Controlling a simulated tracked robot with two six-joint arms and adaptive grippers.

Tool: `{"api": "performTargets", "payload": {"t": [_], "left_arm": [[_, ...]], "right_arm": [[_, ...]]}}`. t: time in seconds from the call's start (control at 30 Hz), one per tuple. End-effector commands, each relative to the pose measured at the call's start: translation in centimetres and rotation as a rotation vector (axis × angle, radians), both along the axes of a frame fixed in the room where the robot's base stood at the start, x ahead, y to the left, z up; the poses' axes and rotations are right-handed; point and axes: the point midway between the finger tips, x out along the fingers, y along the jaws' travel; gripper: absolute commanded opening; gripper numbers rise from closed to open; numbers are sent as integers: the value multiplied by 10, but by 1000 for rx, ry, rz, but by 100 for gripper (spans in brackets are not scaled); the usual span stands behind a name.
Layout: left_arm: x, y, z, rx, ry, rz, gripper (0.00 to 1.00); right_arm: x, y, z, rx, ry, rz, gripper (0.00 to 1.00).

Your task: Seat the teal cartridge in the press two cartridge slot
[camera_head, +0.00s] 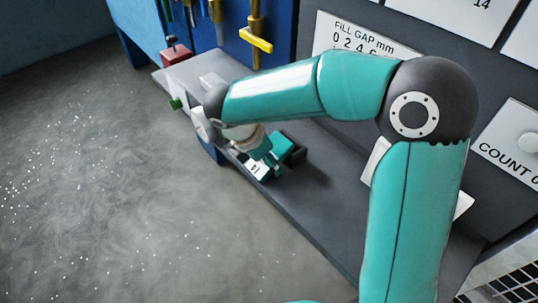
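One of my arms, which I take to be the right, enters from the lower right and bends left over a grey bench. Its gripper (262,166) points down at the bench's front part, partly hidden by its own wrist. A teal block (283,148), likely the teal cartridge, is beside the gripper, against or inside a small dark open holder (294,140). I cannot tell whether the fingers touch the block, or whether it is seated. The finger gap is too small to read. My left gripper is not in view.
The grey bench (335,205) runs diagonally, with bare room right of the holder. Behind it are a panel marked "FILL GAP mm" (353,38) and a "COUNT" panel (510,145). A yellow valve handle (256,40) and a red block (176,53) are at upper left. Speckled floor lies left.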

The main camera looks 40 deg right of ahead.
Motion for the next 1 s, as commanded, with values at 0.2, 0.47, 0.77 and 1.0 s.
{"api": "performTargets", "payload": {"t": [0.2, 0.47, 0.77, 1.0], "left_arm": [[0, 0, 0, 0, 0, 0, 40], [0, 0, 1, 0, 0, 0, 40], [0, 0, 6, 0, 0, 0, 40], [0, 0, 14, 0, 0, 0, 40]], "right_arm": [[0, 0, 1, 0, -1, 0, 19], [1, 0, 13, -1, -5, 0, 19], [2, 1, 66, 2, -8, 1, 19], [2, 1, 134, 1, -7, 2, 19]]}}
